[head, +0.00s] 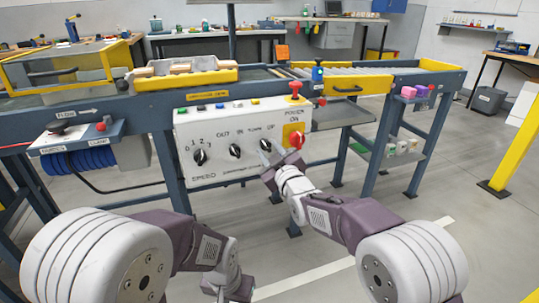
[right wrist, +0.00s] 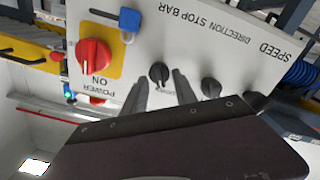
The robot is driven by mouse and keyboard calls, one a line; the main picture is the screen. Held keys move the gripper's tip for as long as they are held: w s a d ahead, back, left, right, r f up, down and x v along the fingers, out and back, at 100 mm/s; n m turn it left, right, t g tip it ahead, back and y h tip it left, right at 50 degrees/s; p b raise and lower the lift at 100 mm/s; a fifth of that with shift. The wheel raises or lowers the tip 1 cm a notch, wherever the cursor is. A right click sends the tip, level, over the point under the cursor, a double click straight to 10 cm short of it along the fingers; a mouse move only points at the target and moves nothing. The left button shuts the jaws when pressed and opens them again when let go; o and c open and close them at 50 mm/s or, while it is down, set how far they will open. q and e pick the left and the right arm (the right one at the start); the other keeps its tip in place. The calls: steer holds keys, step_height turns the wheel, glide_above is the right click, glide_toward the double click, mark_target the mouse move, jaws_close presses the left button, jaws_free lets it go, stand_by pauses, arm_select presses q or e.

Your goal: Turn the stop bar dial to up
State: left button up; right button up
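The stop bar dial (head: 265,145) is the rightmost of three black dials on the white control panel (head: 222,177). Small "DOWN" and "UP" labels sit above it in the head view. My right gripper (head: 272,167) is at the panel face, just below and beside this dial. In the right wrist view, which sees the panel upside down, the dial (right wrist: 159,72) lies between and just beyond the tips of the two spread fingers (right wrist: 159,88). They look apart from it. Its pointer direction is hard to read. My left gripper (head: 229,290) hangs low at the bottom edge, its fingers unclear.
The direction dial (head: 235,150) and speed dial (head: 200,157) are to the left. A red power switch (head: 293,135) on a yellow plate is close on the right, with a blue tag (right wrist: 129,19) beside it. A red emergency button (head: 295,88) stands on top.

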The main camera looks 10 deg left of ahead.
jaws_close()
steer(key=shift+m, duration=0.3)
steer(key=m+p, duration=0.2)
steer(key=m, duration=0.3)
steer(key=shift+d+r, duration=0.1)
steer(key=m+p, duration=0.1)
steer(key=m, duration=0.5)
steer(key=shift+w+p, duration=0.1)
steer(key=shift+p, duration=0.3)
steer(key=shift+m, duration=0.3)
jaws_free()
steer(key=shift+d, duration=0.1)
